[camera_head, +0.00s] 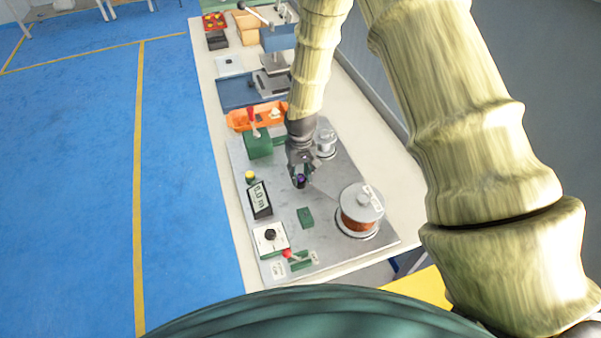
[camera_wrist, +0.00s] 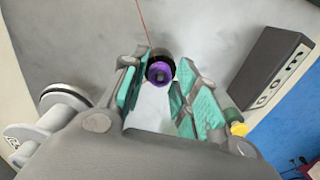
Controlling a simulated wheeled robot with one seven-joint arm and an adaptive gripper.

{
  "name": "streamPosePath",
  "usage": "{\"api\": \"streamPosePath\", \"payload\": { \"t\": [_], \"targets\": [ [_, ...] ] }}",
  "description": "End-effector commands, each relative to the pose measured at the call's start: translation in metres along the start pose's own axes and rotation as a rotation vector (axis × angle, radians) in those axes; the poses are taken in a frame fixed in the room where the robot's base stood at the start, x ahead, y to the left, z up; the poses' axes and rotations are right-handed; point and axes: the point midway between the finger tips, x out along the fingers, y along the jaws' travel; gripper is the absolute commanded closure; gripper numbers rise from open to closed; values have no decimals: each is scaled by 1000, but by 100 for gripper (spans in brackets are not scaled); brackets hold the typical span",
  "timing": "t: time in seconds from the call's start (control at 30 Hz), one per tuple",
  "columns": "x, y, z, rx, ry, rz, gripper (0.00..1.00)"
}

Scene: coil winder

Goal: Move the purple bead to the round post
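The purple bead (camera_wrist: 159,73) shows in the wrist view just past the fingertips, with a dark centre. A dark rounded part (camera_wrist: 160,54) is right behind it; I cannot tell whether this is the round post. A thin reddish wire runs from the top of the view down to this spot. My gripper (camera_wrist: 160,84) is open, its teal pads on either side of the bead, with a gap on the right. In the head view, my gripper (camera_head: 301,173) points down over the grey plate, and the bead is a small purple spot (camera_head: 301,181) at its tip.
The grey plate (camera_head: 334,253) carries a copper wire spool (camera_head: 359,212), a pale smaller spool (camera_head: 326,143), a green block (camera_head: 305,217), a display (camera_head: 259,200), a knob box (camera_head: 270,238) and a yellow button (camera_head: 250,175). An orange tray (camera_head: 238,121) stands beyond.

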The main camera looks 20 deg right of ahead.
Motion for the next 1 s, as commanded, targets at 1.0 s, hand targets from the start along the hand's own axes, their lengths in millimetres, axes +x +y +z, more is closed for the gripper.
{"api": "streamPosePath", "payload": {
  "t": [1.0],
  "targets": [
    [-82,0,0,0,1,0,55]
  ]
}}
